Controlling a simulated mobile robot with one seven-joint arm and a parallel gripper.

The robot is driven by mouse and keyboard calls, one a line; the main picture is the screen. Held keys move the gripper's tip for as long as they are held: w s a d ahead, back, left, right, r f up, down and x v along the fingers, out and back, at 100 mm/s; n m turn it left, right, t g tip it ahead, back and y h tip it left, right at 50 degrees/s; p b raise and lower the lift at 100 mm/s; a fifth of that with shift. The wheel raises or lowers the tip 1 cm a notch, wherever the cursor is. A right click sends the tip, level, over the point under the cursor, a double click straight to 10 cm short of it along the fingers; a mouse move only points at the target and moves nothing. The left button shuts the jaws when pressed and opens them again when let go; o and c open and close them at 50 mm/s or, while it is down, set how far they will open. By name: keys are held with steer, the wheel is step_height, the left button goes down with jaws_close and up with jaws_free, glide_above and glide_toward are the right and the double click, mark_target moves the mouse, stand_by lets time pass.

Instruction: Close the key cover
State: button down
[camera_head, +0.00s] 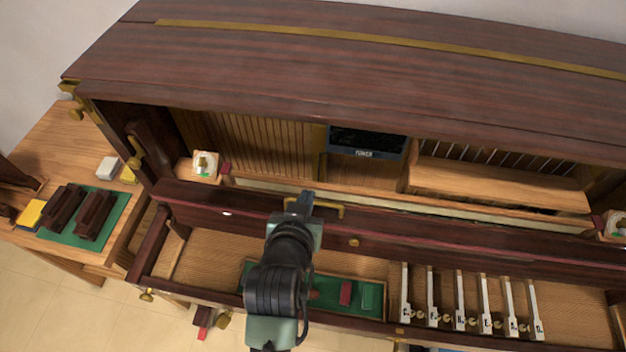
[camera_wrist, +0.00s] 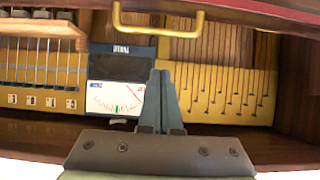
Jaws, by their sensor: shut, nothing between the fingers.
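The key cover (camera_head: 420,238) is a long dark red-brown panel across the piano, standing raised behind the keys, with its lower front uncovered. Its brass handle (camera_head: 336,210) shows on both sides of my gripper. My gripper (camera_head: 306,196) is over the middle of the handle, its fingers together and empty. In the wrist view, the handle (camera_wrist: 158,28) crosses the top, beyond the shut fingertips (camera_wrist: 160,72), with a visible gap in the picture. Whether they touch the cover is hidden. Several white keys (camera_head: 484,300) stand exposed at the front right.
A green tray (camera_head: 325,290) with small coloured blocks lies in the key bed beside my arm. A tuner (camera_head: 366,142) sits inside the open upper case. A side table (camera_head: 60,150) holds a green mat (camera_head: 112,222) with dark blocks at left.

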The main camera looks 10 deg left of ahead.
steer(key=shift+w+d+f+p, duration=0.1)
steer(key=shift+w+f+p, duration=0.55)
steer(key=shift+f, duration=0.3)
steer(key=shift+w+f+p, duration=0.4)
steer(key=shift+w+f, duration=0.3)
steer(key=shift+f, duration=0.3)
steer(key=shift+w+d+f+p, duration=0.1)
steer(key=shift+w+f+p, duration=0.55)
steer(key=shift+f, duration=0.3)
steer(key=shift+w, duration=0.1)
steer(key=shift+a+f+b, duration=0.1)
steer(key=shift+f+b, duration=0.1)
steer(key=shift+b, duration=0.45)
